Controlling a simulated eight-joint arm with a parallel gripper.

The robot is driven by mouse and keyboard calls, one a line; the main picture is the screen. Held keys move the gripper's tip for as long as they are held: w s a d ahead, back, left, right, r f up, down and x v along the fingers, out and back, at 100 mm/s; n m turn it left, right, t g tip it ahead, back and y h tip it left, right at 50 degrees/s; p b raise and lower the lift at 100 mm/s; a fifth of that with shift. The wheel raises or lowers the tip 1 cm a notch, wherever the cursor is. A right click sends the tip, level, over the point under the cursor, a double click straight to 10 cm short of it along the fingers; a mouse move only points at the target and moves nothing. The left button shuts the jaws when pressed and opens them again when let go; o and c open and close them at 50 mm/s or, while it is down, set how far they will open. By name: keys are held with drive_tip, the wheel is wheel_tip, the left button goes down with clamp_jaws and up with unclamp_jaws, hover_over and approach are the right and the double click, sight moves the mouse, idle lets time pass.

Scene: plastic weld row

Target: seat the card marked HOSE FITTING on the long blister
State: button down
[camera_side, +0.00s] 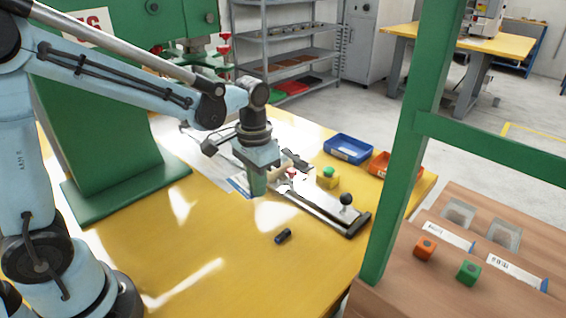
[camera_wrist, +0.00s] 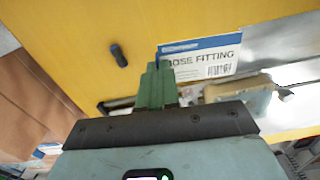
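The HOSE FITTING card (camera_wrist: 205,58), white with a blue top stripe and a barcode, shows in the wrist view beside my green fingers (camera_wrist: 158,72). The fingers are close together at its left edge and cover part of the first letter; they look shut on it. In the side view my gripper (camera_side: 257,184) points down at the near side of a long metal fixture (camera_side: 318,204), with a blue-edged card (camera_side: 238,184) by its fingers. A tan piece (camera_wrist: 238,88) lies along the fixture below the card in the wrist view. I cannot clearly make out the long blister.
A black knob (camera_side: 346,198) stands on the fixture's near end. A yellow block with a green button (camera_side: 327,181), a blue bin (camera_side: 348,153) and an orange bin (camera_side: 379,168) stand beyond it. A small black cylinder (camera_side: 283,236) lies on open yellow table. A green post (camera_side: 405,160) rises at right.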

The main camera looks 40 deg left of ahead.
wheel_tip(320, 180, up, 9)
drive_tip(key=w+a+n, duration=0.1)
drive_tip(key=w+a, duration=0.2)
drive_tip(key=w, duration=0.4)
drive_tip(key=w+a, duration=0.4)
drive_tip(key=w, duration=0.2)
drive_tip(key=shift+w+f, duration=0.2)
drive_tip(key=shift+f, duration=2.25)
drive_tip(key=shift+w+f, duration=0.2)
drive_tip(key=shift+f, duration=2.25)
drive_tip(key=shift+f, duration=0.7)
drive_tip(key=c, duration=1.3)
unclamp_jaws()
drive_tip(key=c, duration=0.4)
drive_tip(key=shift+r, duration=0.1)
